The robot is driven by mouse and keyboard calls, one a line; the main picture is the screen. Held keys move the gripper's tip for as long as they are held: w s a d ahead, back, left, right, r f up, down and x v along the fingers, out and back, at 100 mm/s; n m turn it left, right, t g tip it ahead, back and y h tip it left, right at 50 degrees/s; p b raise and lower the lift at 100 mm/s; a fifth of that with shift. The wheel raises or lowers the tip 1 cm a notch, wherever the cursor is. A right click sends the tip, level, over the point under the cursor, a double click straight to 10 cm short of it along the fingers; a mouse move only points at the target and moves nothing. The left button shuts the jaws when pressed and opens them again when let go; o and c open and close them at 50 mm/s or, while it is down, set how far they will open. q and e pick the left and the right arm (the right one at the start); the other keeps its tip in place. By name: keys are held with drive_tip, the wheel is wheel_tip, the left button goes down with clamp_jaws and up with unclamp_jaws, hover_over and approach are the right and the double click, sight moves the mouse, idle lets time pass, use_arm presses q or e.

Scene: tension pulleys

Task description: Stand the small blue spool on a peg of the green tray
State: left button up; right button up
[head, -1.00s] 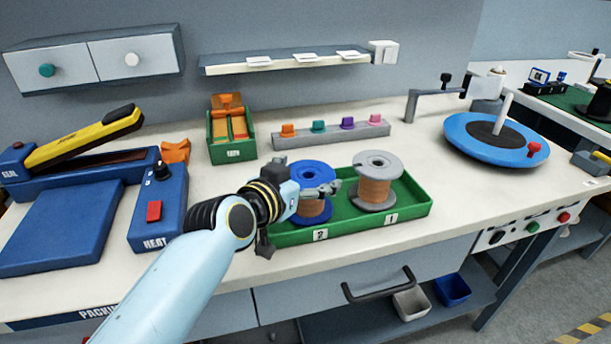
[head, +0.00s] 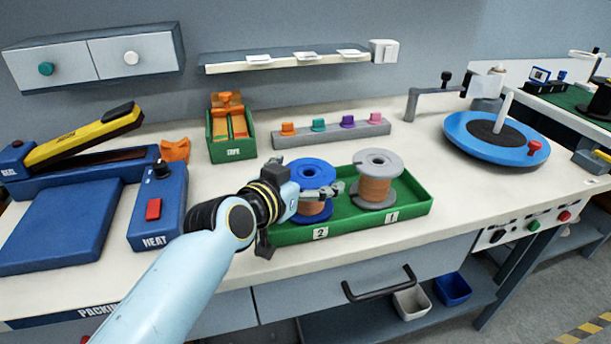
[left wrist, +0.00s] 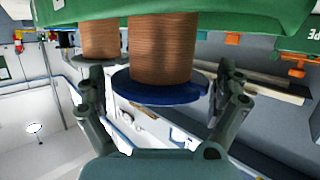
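The small blue spool (head: 311,170), wound with copper wire, stands upright in the left part of the green tray (head: 415,207), behind the label 2. It also shows upside down in the left wrist view (left wrist: 160,90). My left gripper (head: 303,190) is at this spool. In the left wrist view its two fingers (left wrist: 162,85) are spread, one on each side of the blue flange, with narrow gaps showing. A grey spool (head: 378,163) with copper wire stands behind the label 1. The pegs are hidden under the spools. My right gripper is not in view.
A blue HEAT box (head: 157,215) and sealer (head: 60,225) stand at the left. A green tape box (head: 231,133) and a grey strip with coloured clips (head: 335,132) stand behind the tray. A blue turntable (head: 480,140) is at the right. Bench right of the tray is clear.

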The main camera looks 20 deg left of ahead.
use_arm(q)
drive_tip(key=shift+s, duration=0.2)
drive_tip(key=v, duration=1.1)
drive_tip(key=shift+s+r, duration=0.15)
drive_tip(key=shift+s, duration=0.15)
drive_tip(key=shift+a, duration=0.1)
